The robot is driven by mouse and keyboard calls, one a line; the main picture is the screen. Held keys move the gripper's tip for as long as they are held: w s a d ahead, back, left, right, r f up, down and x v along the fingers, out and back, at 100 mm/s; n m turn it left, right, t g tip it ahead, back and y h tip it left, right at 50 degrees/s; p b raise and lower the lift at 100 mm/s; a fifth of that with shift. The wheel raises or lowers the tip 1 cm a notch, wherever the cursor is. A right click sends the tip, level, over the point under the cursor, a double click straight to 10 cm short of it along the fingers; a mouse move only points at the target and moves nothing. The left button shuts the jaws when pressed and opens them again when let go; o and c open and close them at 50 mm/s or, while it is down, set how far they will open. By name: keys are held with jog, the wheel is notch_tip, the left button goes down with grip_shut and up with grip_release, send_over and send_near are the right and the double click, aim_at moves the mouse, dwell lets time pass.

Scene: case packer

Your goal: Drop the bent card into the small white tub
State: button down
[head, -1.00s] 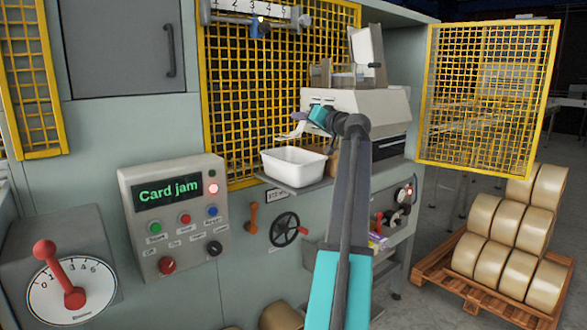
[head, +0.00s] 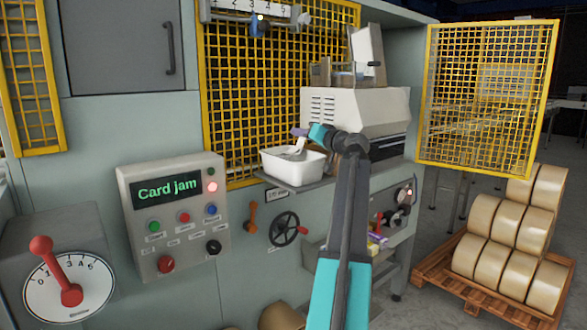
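How far the card reaches into the tub is hard to tell.
The card feeder (head: 355,108) stands behind and right of the tub. A control panel (head: 173,215) reads "Card jam" with a red lamp lit. A handwheel (head: 285,229) sits below the shelf. An open yellow mesh door (head: 487,97) is at right.

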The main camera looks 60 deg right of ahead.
jog(key=c, duration=1.9)
grip_release()
jog(key=shift+c, duration=0.2)
jog(key=shift+s, duration=0.15)
jog(key=b+v, duration=0.4)
jog(key=v, duration=0.9)
jog(key=shift+s+a, duration=0.15)
jog(key=shift+s, duration=0.15)
